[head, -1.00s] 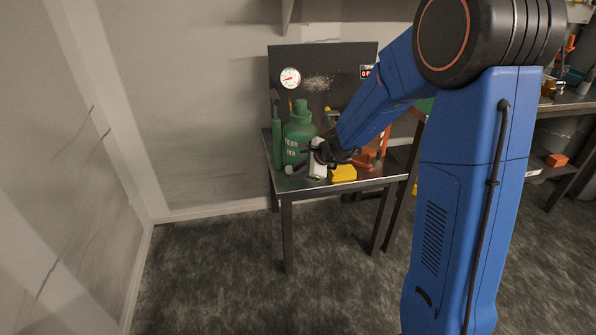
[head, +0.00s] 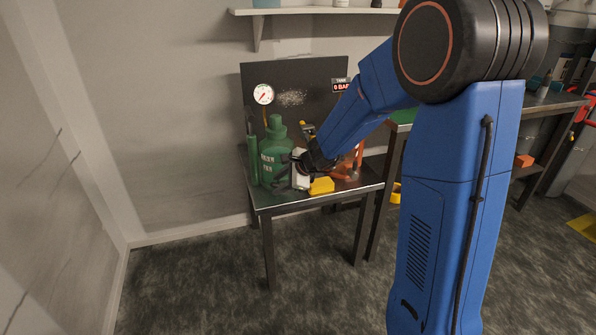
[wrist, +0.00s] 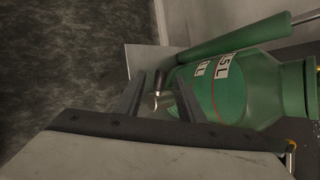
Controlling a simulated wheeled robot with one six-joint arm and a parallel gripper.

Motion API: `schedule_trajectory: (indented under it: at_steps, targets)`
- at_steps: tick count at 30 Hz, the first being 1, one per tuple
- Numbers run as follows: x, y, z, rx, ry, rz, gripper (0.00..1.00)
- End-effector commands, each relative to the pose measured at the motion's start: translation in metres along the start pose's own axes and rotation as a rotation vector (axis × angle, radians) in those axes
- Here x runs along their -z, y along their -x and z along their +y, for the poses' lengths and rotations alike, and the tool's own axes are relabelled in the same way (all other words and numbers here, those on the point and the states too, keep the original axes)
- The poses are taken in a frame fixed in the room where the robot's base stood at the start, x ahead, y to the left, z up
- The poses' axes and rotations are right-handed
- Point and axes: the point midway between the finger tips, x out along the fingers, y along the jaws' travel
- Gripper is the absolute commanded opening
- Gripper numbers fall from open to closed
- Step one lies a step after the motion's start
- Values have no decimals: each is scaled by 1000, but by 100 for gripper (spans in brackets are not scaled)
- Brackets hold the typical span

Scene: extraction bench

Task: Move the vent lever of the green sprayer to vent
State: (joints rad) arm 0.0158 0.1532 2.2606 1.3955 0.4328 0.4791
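The green sprayer (head: 272,160) stands on the small metal table; its body with white volume labels also fills the right of the wrist view (wrist: 235,90). A short metal piece with a rounded end (wrist: 157,99), perhaps the vent lever, sticks out from its side. My gripper (wrist: 157,80) is open, with one dark finger on each side of this metal piece and gaps visible. In the head view my gripper (head: 284,172) is at the front right of the sprayer and hides the metal piece. I cannot tell the lever's setting.
A dark panel with a round gauge (head: 264,94) and a display reading 0 BAR (head: 341,86) stands behind. A green tube (head: 253,160) is left of the sprayer. A yellow block (head: 321,185) and an orange object (head: 350,163) are on the right of the table (head: 290,202).

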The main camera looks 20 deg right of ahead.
Motion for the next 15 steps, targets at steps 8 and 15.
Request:
schedule_trajectory:
  at_steps: [8, 15]
  targets:
    - [0, 48, -1, 3, 1, -1, 36]
    - [0, 88, 0, 3, 0, 0, 36]
